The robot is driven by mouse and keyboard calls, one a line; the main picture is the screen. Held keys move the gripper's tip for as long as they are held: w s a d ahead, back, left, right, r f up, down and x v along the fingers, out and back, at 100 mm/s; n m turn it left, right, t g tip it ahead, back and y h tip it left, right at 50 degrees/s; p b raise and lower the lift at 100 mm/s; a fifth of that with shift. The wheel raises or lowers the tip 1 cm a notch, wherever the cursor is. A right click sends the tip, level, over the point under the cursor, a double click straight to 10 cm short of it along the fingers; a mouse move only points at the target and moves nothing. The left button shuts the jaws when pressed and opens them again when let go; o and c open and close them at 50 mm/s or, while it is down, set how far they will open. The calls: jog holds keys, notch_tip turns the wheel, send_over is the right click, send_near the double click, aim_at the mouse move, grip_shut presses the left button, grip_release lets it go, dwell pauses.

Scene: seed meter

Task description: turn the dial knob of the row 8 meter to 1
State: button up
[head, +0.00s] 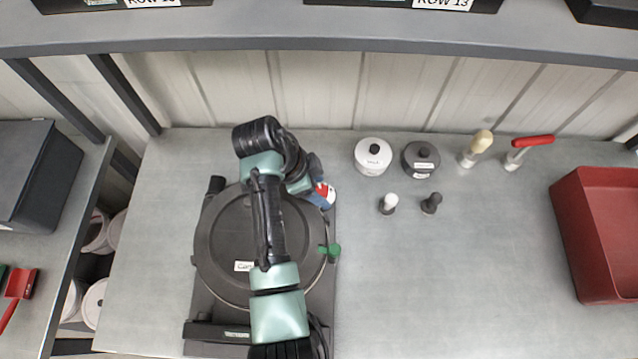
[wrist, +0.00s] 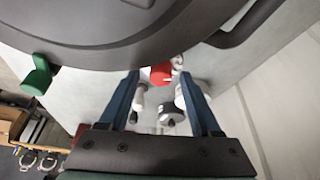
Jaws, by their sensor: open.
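A large meter with a round dark lid (head: 225,215) sits on the grey bench, partly hidden by my arm. Its small label and front plate are too small to read fully. A green knob (head: 333,250) sticks out at its right side; it also shows at the left of the wrist view (wrist: 37,76). My gripper (head: 323,194) is over the meter's back right edge, with its blue fingers apart. In the wrist view, the gripper (wrist: 158,78) is open, with red and white shapes seen between its fingers.
A white pot (head: 373,158) and a dark pot (head: 421,160) stand right of the meter, with two small knobbed pieces in front. A cream-handled tool (head: 480,143) and a red-handled tool (head: 533,141) stand farther right. A red bin (head: 600,235) is at far right. The right front bench is clear.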

jog(key=shift+f, duration=0.15)
grip_shut()
jog(key=shift+n, duration=0.3)
jog(key=shift+d+n+t+p, duration=0.1)
jog(key=shift+n+t+p, duration=0.3)
jog(key=shift+n+p, duration=0.45)
jog(key=shift+n+t+y+p, duration=0.55)
jog(key=shift+n+p, duration=0.25)
jog(key=shift+n, duration=1.05)
